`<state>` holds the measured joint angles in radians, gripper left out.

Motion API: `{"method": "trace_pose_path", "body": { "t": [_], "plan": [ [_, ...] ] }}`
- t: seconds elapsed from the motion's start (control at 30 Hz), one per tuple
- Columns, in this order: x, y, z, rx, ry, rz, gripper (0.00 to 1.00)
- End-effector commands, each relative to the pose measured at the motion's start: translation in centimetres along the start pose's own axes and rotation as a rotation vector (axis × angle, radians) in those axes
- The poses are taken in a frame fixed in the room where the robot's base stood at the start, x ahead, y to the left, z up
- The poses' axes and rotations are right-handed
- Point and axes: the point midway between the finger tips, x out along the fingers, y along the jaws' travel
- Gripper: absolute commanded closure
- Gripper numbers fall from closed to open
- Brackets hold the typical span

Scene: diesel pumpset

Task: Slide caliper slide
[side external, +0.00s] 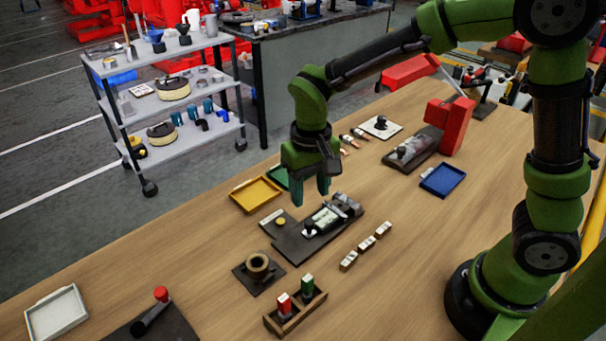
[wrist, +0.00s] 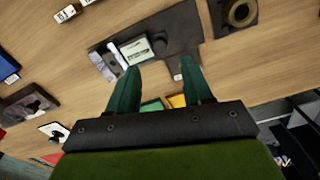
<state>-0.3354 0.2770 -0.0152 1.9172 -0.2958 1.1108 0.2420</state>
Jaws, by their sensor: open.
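The caliper slide (side external: 324,217) appears to be the pale, light-faced block with a dark knob (side external: 309,228) and a grey body on a dark mat (side external: 291,246), mid-table. In the wrist view the slide (wrist: 136,48) lies beyond my fingertips, on the dark mat (wrist: 178,29). My gripper (side external: 317,193) is open and empty, fingers pointing down, above the table near the slide's far side. In the wrist view the gripper (wrist: 160,68) shows two green fingers set wide apart with nothing between them. The fingers look apart from the slide.
Yellow tray (side external: 256,195) and partly hidden green tray (side external: 279,174) sit behind. A ring on a plate (side external: 258,267) and wooden holder with red and green pieces (side external: 295,308) stand in front. Small labelled blocks (side external: 366,243) lie right. A red block (side external: 451,124) stands farther back.

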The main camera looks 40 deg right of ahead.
Motion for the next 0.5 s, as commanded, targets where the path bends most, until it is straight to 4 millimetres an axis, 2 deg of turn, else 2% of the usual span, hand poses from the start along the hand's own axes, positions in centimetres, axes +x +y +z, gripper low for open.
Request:
{"method": "trace_pose_path", "body": {
  "t": [0.03, 0.2, 0.4, 0.5],
  "plan": [
    [1.3, 0.0, 0.1, 0.0, -0.005, 0.004, 0.5],
    [4.7, 0.0, 0.1, 0.0, -0.004, 0.003, 0.5],
    [7.1, 0.0, 0.0, 0.0, -0.001, 0.001, 0.5],
    [7.7, 0.0, 0.0, 0.0, 0.0, 0.0, 0.5]
  ]
}}
